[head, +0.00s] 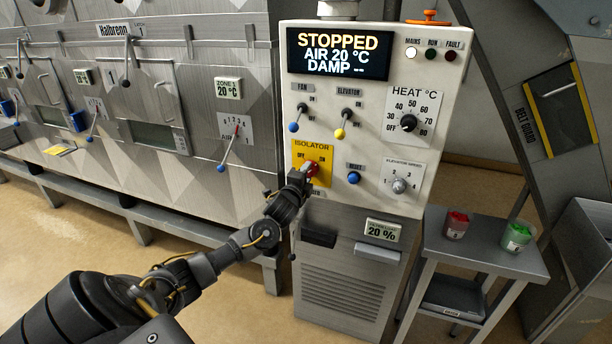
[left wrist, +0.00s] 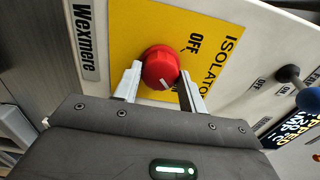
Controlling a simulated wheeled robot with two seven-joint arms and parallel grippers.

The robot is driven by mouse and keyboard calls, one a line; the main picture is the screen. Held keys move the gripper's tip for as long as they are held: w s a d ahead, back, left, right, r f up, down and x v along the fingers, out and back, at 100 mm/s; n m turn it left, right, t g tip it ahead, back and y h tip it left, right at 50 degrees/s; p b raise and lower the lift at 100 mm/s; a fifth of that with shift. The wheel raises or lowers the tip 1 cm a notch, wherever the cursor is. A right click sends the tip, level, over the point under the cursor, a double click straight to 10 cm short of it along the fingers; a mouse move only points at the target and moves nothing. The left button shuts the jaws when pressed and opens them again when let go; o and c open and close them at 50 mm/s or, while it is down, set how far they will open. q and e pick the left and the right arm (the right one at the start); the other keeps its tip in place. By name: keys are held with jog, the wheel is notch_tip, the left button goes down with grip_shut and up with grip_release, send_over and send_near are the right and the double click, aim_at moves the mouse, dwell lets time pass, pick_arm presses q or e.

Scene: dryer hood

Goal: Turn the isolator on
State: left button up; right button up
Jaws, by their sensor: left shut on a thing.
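The isolator is a round red knob (head: 313,167) on a yellow plate (head: 312,152) marked ISOLATOR, OFF and ON, on the white control panel. In the left wrist view the red knob (left wrist: 160,67) sits between the two pale fingers of my left gripper (left wrist: 158,88), one finger on each side. A short white mark shows on the knob's face; I cannot tell surely which label it points to. My left gripper (head: 304,174) is shut on the knob in the head view and hides part of it. My right gripper is not in view.
A lit display (head: 338,54) reads STOPPED, AIR 20 °C, DAMP. Fan (head: 297,118) and elevator (head: 345,123) levers, a blue button (head: 353,178) and a heat dial (head: 408,122) are nearby. A metal side table (head: 480,255) bearing two tubs stands right.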

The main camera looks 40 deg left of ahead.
pick_arm(q)
jog(key=o, duration=1)
jog(key=shift+s, duration=0.1)
jog(key=b+v, duration=0.2)
jog(key=v, duration=0.8)
jog(key=shift+s+d, duration=0.2)
jog(key=shift+s, duration=0.05)
